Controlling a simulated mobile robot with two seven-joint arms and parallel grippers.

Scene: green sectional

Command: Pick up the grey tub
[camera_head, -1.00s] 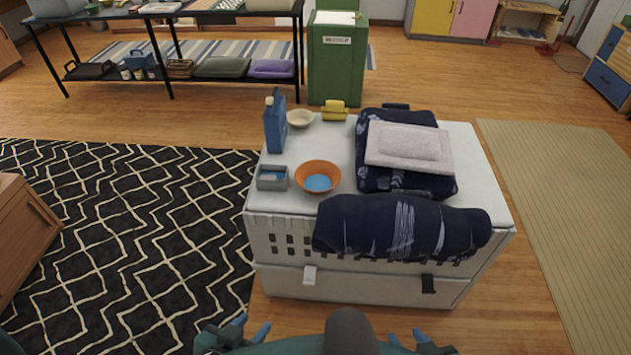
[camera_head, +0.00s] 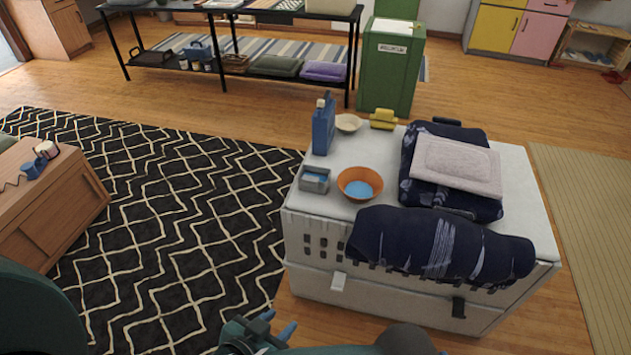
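The grey tub (camera_head: 314,179) is a small rectangular open container with something blue inside. It sits near the front left corner of the white crate's top (camera_head: 333,212). An orange bowl (camera_head: 347,191) with a blue inside stands just right of it, and a blue jug (camera_head: 323,127) stands behind it. My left gripper (camera_head: 277,325) is at the bottom edge of the view, below and in front of the crate, well apart from the tub. Its blue-tipped fingers look spread and empty. My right gripper is out of view.
A rolled dark blue cloth (camera_head: 437,243) lies along the crate's front edge. A folded blue cloth with a pale pad (camera_head: 456,165) lies behind it. A cream bowl (camera_head: 348,122) and a yellow item (camera_head: 383,118) stand at the back. A wooden cabinet (camera_head: 42,207) stands left; the patterned rug (camera_head: 170,220) between is clear.

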